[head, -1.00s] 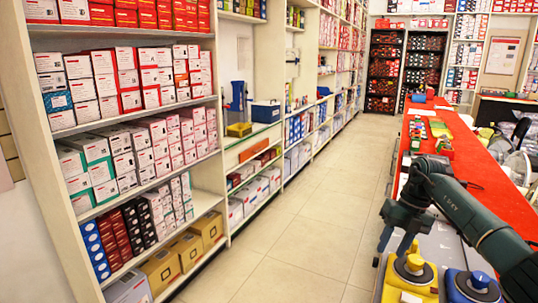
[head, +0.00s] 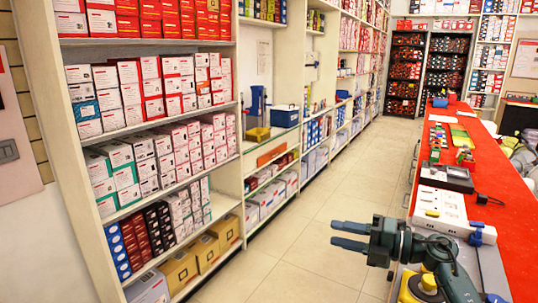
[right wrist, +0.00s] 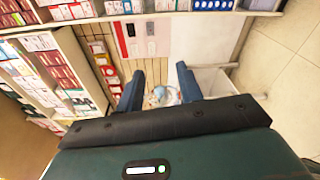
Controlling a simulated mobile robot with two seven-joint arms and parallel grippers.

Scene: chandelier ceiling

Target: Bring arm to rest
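My right arm (head: 440,262) comes in at the bottom right of the head view, dark green and bent. Its gripper (head: 336,234) points left over the tiled floor, beside the red counter. Its two fingers are apart, with nothing between them. In the right wrist view the open gripper (right wrist: 159,85) shows two dark blue fingers with a clear gap. Far beyond the gap are a wall and a blurred white and blue object (right wrist: 160,96). My left arm and gripper are not in the head view.
A red-topped counter (head: 500,205) runs along the right, with a white device (head: 440,207) and small items on it. A yellow-knobbed object (head: 428,283) is below my arm. Shelves of boxes (head: 150,150) line the left. The aisle floor (head: 310,215) between is clear.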

